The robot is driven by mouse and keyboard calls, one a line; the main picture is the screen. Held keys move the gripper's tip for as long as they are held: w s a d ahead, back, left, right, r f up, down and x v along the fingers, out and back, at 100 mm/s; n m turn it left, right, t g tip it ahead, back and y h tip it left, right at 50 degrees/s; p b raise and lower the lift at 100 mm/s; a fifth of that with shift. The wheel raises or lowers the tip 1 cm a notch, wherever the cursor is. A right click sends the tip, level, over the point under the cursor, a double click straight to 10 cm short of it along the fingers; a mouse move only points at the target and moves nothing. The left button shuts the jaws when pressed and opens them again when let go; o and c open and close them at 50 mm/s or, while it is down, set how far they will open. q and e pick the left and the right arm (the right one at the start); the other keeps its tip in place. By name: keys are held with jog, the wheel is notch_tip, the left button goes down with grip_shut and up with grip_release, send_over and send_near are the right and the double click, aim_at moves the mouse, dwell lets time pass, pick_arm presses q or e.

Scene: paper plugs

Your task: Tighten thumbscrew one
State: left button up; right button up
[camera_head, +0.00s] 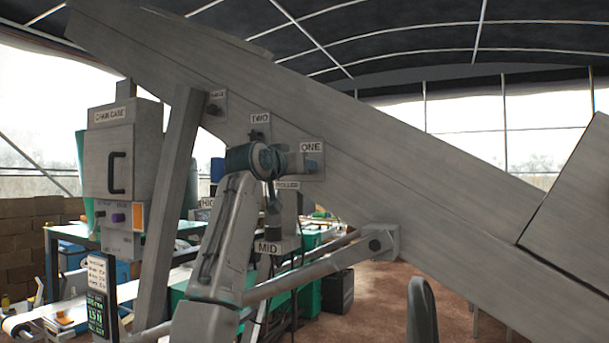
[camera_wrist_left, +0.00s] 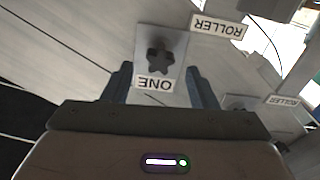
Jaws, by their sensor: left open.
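Thumbscrew one is a dark star-shaped knob (camera_wrist_left: 160,58) on a pale plate labelled ONE in the left wrist view. In the head view its plate (camera_head: 318,146) is on the side of the long sloping grey beam. My left gripper (camera_wrist_left: 158,70) is open, with one dark finger on each side of the knob in the picture. The knob appears slightly beyond the fingertips, and I cannot tell whether they touch it. In the head view my left wrist covers part of the area beside the plate, and the fingers are hard to make out. My right gripper is not in view.
The sloping beam (camera_head: 420,190) fills the space ahead. Plates labelled TWO (camera_head: 260,121) and ROLLER (camera_head: 288,186) are close by. A grey chain case (camera_head: 108,160) and a slanted post (camera_head: 172,200) stand to the left. A strut bracket (camera_head: 378,243) is below right.

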pick_arm(q)
jog(key=shift+s+a, duration=0.15)
jog(key=shift+s, duration=0.2)
jog(key=n+p, duration=0.4)
jog(key=n, duration=2)
jog(key=shift+w, duration=0.1)
jog(key=shift+x, duration=1.95)
